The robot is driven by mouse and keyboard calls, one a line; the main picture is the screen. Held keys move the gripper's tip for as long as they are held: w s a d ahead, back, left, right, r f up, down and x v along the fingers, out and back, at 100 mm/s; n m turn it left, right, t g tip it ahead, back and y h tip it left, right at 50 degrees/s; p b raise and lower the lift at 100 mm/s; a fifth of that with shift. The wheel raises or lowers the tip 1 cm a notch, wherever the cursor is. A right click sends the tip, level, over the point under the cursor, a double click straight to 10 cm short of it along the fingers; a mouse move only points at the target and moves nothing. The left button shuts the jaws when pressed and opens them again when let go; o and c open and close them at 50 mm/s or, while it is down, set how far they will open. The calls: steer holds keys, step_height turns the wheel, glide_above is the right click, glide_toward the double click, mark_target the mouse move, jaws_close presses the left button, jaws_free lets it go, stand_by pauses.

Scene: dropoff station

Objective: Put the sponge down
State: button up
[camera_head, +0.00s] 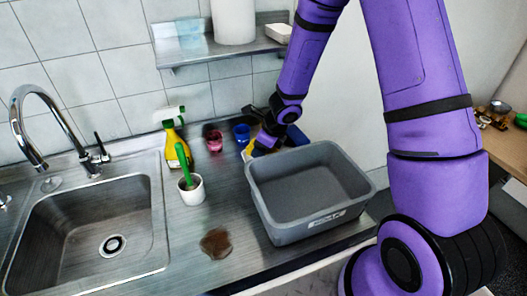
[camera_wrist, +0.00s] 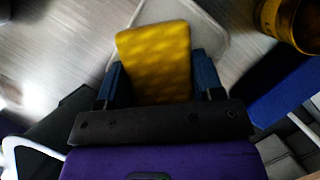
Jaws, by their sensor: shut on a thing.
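The yellow sponge (camera_wrist: 153,55) is between the two blue fingers of my gripper (camera_wrist: 159,78) in the wrist view. The gripper is shut on it, and its far end sticks out past the fingertips. A pale flat thing with rounded corners (camera_wrist: 207,35) shows behind the sponge on the metal surface; I cannot tell whether they touch. In the head view, my gripper (camera_head: 262,142) is low behind the grey bin's back left corner, with a bit of yellow sponge (camera_head: 248,151) showing. My wrist hides most of it there.
The grey bin (camera_head: 262,205) looks empty. A blue cup (camera_head: 242,133), red cup (camera_head: 214,141), yellow spray bottle (camera_head: 174,150) and white cup (camera_head: 192,192) with a green-handled item stand left of my gripper. A brown stain (camera_head: 216,243) marks the counter. The sink (camera_head: 85,235) is left; a shelf (camera_head: 215,48) hangs above.

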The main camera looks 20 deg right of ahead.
steer(key=shift+f, duration=0.85)
steer(key=shift+f, duration=0.35)
steer(key=o, duration=0.9)
